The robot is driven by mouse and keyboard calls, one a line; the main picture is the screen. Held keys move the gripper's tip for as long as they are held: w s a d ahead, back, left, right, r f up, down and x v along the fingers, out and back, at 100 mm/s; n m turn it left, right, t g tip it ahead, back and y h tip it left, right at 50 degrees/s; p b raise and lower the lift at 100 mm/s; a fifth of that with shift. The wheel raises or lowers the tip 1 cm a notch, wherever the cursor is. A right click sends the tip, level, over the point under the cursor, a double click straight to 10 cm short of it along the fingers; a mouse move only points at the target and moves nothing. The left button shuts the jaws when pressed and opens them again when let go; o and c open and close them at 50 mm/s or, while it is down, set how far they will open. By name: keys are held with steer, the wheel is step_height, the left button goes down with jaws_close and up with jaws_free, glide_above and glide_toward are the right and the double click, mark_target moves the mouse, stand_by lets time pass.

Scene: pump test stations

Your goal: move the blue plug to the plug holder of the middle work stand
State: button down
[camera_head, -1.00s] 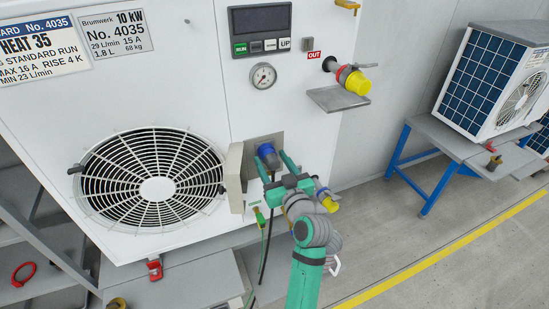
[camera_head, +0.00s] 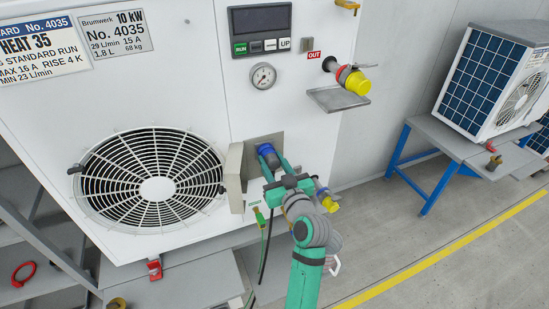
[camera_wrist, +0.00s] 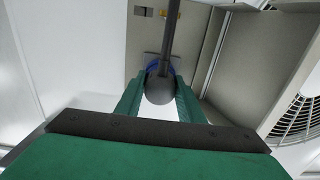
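The blue plug (camera_head: 268,150) sits in a recessed socket plate on the front of the large white unit, right of the fan grille. My gripper (camera_head: 273,159) is at the plug, with one green finger on each side, closed in on it. In the wrist view the plug shows as a grey rounded back end (camera_wrist: 159,90) with a dark cable and a blue rim behind it, between the fingers. A work stand with blue legs (camera_head: 441,150) stands at the right. I cannot make out a plug holder on it.
An open grey cover (camera_head: 233,178) stands left of the plug. A yellow-capped outlet (camera_head: 357,83) and a small shelf (camera_head: 338,99) are above right. A yellow-capped fitting (camera_head: 330,203) is close beside my wrist. Open floor (camera_head: 400,240) lies right.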

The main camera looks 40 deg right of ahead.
mark_target(275, 166)
steer(key=shift+v, duration=3)
